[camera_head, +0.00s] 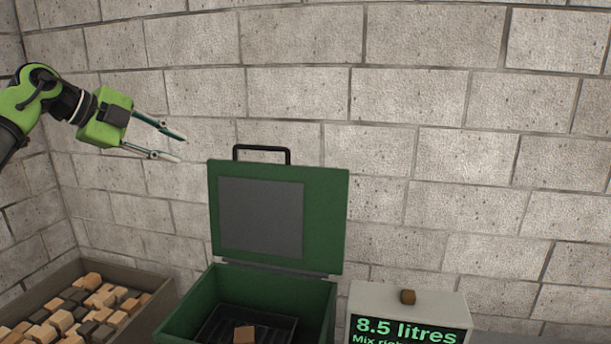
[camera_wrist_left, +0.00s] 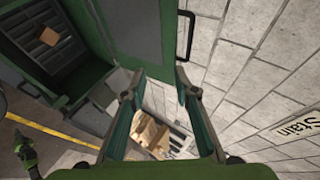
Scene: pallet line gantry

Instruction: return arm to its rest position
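My left gripper (camera_head: 178,147) is in the upper left of the head view, raised above and left of the green box's open lid. Its two fingers are spread apart with nothing between them. A green gripper (camera_wrist_left: 25,150), probably my right one, shows small at the lower left of the wrist view. I cannot tell whether it is open or shut.
A green box (camera_head: 325,310) stands with its lid (camera_head: 335,210) up and a brown block (camera_head: 244,334) inside. A crate (camera_head: 150,305) of mixed blocks is at the lower left. A grey display unit (camera_head: 440,300) reads 8.5 litres. A brick wall closes the back.

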